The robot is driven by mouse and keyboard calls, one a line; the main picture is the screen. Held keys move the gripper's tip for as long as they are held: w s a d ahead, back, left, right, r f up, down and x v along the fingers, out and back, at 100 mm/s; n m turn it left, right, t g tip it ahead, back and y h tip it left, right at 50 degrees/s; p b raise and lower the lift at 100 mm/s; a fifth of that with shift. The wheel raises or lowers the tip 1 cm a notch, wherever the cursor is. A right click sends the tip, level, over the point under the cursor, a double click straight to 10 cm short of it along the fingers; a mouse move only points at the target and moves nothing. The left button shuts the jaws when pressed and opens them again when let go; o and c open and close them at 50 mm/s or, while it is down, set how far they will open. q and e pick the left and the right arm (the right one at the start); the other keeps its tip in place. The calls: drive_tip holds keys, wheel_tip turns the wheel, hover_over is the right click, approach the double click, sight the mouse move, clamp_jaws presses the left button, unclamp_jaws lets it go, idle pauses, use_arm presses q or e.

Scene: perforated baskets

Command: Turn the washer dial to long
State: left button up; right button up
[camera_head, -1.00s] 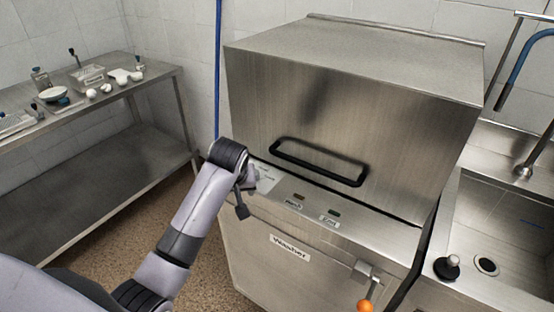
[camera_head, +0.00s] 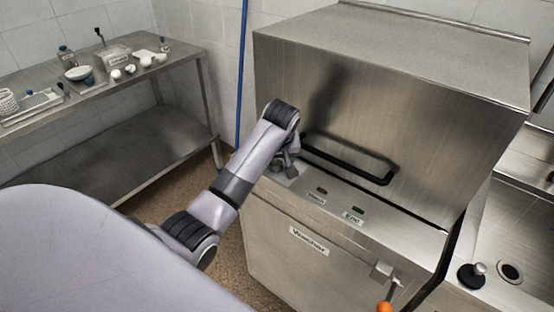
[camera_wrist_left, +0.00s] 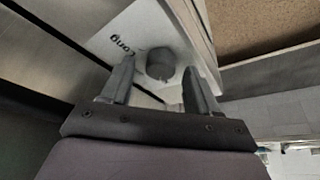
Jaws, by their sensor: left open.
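The steel washer (camera_head: 330,215) stands in the middle of the head view, with a "Washer" label on its front. Its dial (camera_wrist_left: 160,64) shows in the left wrist view as a dark round knob on a white plate (camera_wrist_left: 130,28) marked "Long". My left gripper (camera_wrist_left: 158,82) is open, with one finger on each side of the dial in that view; I cannot tell whether either touches it. In the head view my left gripper (camera_head: 288,168) is over the left end of the control ledge, hiding the dial. My right gripper is in neither view.
A black door handle (camera_head: 348,160) juts out just right of my left wrist. An orange-ended lever (camera_head: 384,305) sticks out at the washer's lower right. A sink (camera_head: 505,245) lies to the right, and a steel table (camera_head: 120,80) with labware stands at the left.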

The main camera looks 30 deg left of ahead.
use_arm(q)
drive_tip(key=shift+f, duration=0.25)
drive_tip(key=c, duration=1)
drive_tip(key=shift+a, duration=0.1)
